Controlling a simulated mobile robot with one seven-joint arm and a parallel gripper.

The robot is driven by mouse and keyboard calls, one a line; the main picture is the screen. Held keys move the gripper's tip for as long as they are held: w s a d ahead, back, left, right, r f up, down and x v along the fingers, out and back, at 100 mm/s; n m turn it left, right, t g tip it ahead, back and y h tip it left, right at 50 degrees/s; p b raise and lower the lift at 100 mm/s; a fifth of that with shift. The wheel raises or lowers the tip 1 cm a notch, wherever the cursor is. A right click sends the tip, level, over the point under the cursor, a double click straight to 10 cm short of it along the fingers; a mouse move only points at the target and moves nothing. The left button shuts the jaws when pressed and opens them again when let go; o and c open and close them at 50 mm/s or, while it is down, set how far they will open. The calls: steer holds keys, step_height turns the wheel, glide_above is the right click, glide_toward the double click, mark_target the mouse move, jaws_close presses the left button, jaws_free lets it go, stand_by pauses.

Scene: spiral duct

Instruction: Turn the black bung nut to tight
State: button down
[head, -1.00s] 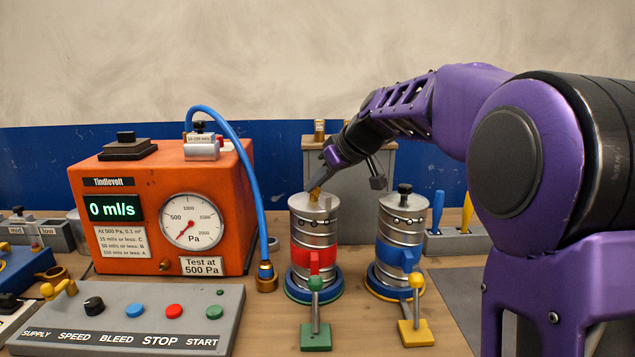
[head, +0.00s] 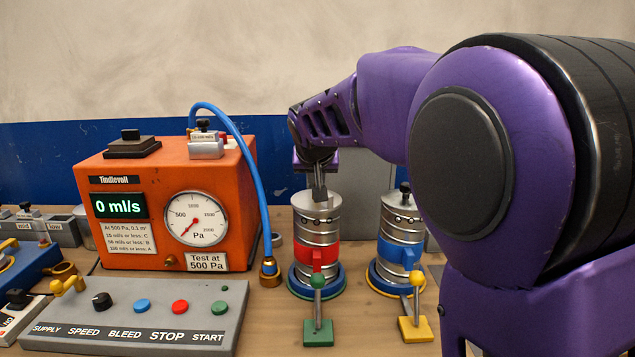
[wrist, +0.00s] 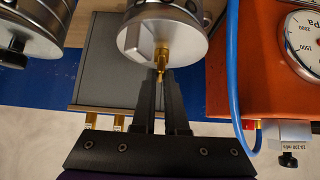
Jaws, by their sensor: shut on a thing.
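A black knob, likely the bung nut (head: 405,188), stands on top of the blue-banded metal duct (head: 400,232) at the right. It also shows at the left edge of the wrist view (wrist: 14,54). My gripper (head: 319,192) is over the neighbouring red-banded duct (head: 319,232), apart from the black knob. In the wrist view my gripper (wrist: 160,84) is shut on a brass fitting (wrist: 158,72) at the lid of that duct. The fingers hide the fitting in the head view. Whether the knob is tight or loose cannot be told.
An orange tester (head: 160,200) reading 0 ml/s, with a gauge near zero, stands left. A blue hose (head: 258,190) hangs beside it. A grey control panel (head: 135,318) lies in front. Green (head: 318,333) and yellow (head: 415,328) lever bases stand before the ducts.

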steer(key=shift+a+f+m+h+b, duration=0.1)
steer(key=shift+m+h+b, duration=0.4)
steer(key=shift+m, duration=0.1)
steer(key=shift+a+f+m+h+b, duration=0.1)
steer(key=shift+m+h+b, duration=0.3)
steer(key=shift+m+h, duration=0.15)
steer(key=shift+r+m+g+h+b, duration=0.15)
steer(key=shift+m+g+h+b, duration=0.35)
steer(key=shift+m+h, duration=0.9)
steer(key=shift+m, duration=0.55)
steer(key=c, duration=0.9)
jaws_free()
steer(key=shift+c, duration=0.2)
steer(key=p+v, duration=0.2)
steer(key=v, duration=1.5)
steer(key=shift+r, duration=0.45)
steer(key=shift+w, duration=0.15)
